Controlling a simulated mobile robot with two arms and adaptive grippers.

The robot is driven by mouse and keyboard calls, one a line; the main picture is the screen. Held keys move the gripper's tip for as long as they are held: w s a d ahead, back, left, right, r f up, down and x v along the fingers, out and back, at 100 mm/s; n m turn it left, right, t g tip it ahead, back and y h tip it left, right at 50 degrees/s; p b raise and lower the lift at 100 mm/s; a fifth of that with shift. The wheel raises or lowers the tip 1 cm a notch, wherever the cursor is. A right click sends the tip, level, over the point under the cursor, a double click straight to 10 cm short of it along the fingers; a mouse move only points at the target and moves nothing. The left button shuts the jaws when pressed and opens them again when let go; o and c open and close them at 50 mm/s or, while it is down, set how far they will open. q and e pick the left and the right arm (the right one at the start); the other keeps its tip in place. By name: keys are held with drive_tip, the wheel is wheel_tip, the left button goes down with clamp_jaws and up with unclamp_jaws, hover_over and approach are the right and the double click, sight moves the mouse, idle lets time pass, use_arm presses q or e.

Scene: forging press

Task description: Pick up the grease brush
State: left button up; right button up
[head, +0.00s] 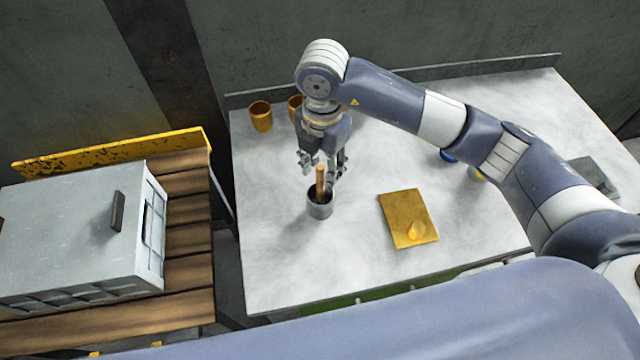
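A wooden handle, which looks like the grease brush (320,184), stands upright in a small grey metal pot (320,208) on the pale table. Its lower end is hidden inside the pot. My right gripper (322,166) points down just above the pot, with its fingers apart on either side of the handle's top. I see no clear contact between the fingers and the handle. My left gripper is not in view.
Two orange cups (260,115) stand behind, at the table's back left. A yellow-brown plate (408,218) lies right of the pot. A grey box (80,235) sits on a wooden pallet at left. The table (275,270) is clear in front of the pot.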

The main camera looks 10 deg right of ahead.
sight(320, 183)
drive_tip(key=shift+f, duration=0.65)
wheel_tip(320, 183, down, 5)
drive_tip(key=shift+w+a+r+p, duration=0.1)
drive_tip(key=shift+a+p, duration=0.05)
drive_tip(key=shift+p, duration=1.1)
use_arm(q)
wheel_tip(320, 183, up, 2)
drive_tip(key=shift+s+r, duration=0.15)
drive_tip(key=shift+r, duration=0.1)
use_arm(e)
clamp_jaws()
